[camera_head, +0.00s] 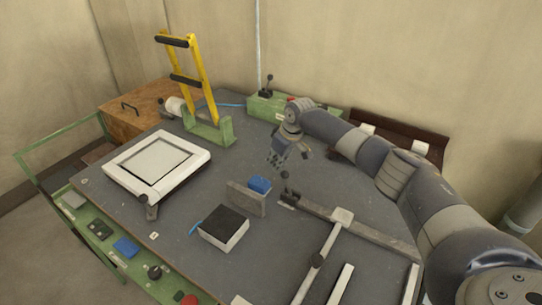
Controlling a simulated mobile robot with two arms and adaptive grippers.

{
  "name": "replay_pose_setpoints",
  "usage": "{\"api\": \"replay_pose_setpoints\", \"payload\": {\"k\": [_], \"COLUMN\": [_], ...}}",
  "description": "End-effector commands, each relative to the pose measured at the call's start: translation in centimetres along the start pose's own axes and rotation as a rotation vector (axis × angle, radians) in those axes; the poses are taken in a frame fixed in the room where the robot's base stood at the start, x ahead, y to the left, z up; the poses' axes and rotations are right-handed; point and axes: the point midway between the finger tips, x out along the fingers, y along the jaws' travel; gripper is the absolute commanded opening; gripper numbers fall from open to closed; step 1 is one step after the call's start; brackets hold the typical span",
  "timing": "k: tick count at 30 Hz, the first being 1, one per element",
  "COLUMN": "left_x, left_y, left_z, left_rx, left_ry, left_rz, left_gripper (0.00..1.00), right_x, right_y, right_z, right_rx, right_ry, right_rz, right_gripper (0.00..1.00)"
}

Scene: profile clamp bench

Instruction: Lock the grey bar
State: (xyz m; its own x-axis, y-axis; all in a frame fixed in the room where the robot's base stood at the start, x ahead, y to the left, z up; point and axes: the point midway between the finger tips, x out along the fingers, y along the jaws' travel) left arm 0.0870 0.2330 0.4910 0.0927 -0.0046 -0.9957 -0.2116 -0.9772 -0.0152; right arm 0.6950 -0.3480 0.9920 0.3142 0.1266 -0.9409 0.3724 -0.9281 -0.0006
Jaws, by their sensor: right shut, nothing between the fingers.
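A long grey bar (378,237) lies on the dark bench top at the right, running from the middle toward the right edge. A small clamp with a black knob (285,177) stands at the bar's left end. A pale crossbar (325,248) with a dark grip meets the grey bar and runs toward the front. My right gripper (277,160) points down, shut and empty, above the bench just behind the black-knobbed clamp and apart from it. My right forearm covers the back right of the bench. My left gripper is out of view.
A grey upright plate (246,199), a blue block (260,184) and a black-topped white block (223,229) stand left of the bar. A white square frame (195,154) lies farther left. A tall yellow frame (205,85) and green box (258,108) stand behind.

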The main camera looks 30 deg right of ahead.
Motion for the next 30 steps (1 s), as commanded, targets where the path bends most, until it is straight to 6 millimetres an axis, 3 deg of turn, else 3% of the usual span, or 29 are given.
{"api": "replay_pose_setpoints", "payload": {"k": [30], "left_x": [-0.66], "left_y": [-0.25], "left_z": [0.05], "left_rx": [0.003], "left_ry": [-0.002], "left_rz": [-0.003], "left_gripper": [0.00], "right_x": [-0.63], "right_y": [-0.01], "right_z": [0.54], "right_rx": [0.004], "right_ry": [0.079], "right_rz": [-0.012], "right_gripper": [0.00]}}
